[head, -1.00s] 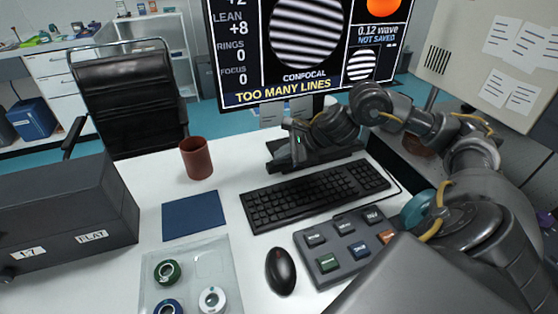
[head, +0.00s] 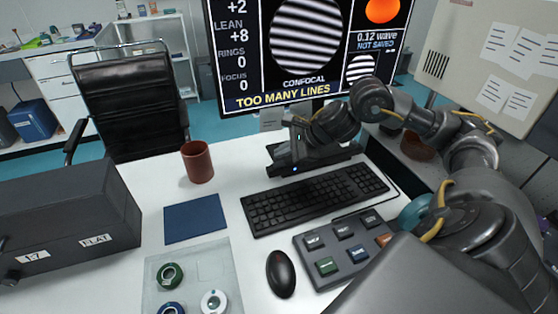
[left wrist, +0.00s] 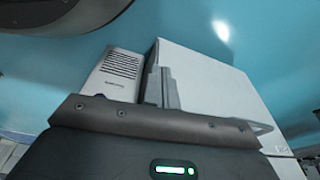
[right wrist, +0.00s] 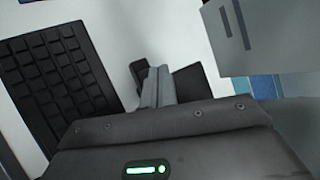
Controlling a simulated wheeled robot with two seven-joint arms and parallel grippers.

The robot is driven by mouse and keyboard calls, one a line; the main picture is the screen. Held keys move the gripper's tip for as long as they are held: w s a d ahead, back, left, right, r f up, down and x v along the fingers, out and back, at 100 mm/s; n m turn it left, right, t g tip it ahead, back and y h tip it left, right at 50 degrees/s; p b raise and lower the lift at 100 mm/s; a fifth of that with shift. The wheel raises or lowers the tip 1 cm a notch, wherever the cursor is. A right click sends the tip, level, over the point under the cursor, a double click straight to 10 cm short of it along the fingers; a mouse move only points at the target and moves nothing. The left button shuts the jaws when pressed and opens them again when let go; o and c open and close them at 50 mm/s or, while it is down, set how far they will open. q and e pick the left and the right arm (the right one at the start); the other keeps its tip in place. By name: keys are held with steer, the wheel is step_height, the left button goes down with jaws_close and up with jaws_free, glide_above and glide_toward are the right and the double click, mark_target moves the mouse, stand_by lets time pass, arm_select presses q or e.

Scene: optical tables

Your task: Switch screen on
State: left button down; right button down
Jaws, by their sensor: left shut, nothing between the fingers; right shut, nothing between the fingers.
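The screen (head: 300,45) at the top of the head view is lit, with grey stripes, an orange disc and the words "TOO MANY LINES". Its dark stand base (head: 325,163) is on the white desk behind the keyboard, with a small blue light at its front left. My right gripper (head: 297,148) is shut and empty, at the left part of the base; contact cannot be told. In the right wrist view its fingers (right wrist: 158,85) are together beside a dark part. My left gripper (left wrist: 160,85) is shut and empty, in front of pale boxes.
A black keyboard (head: 315,198), a mouse (head: 281,273) and a button pad (head: 348,248) lie in front of the base. A brown mug (head: 197,162), a blue mat (head: 195,218), a clear tray (head: 215,262) and a dark box (head: 70,215) stand to the left.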

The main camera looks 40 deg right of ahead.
mark_target(283, 165)
steer(key=shift+r+p, duration=1.35)
steer(key=shift+r, duration=0.95)
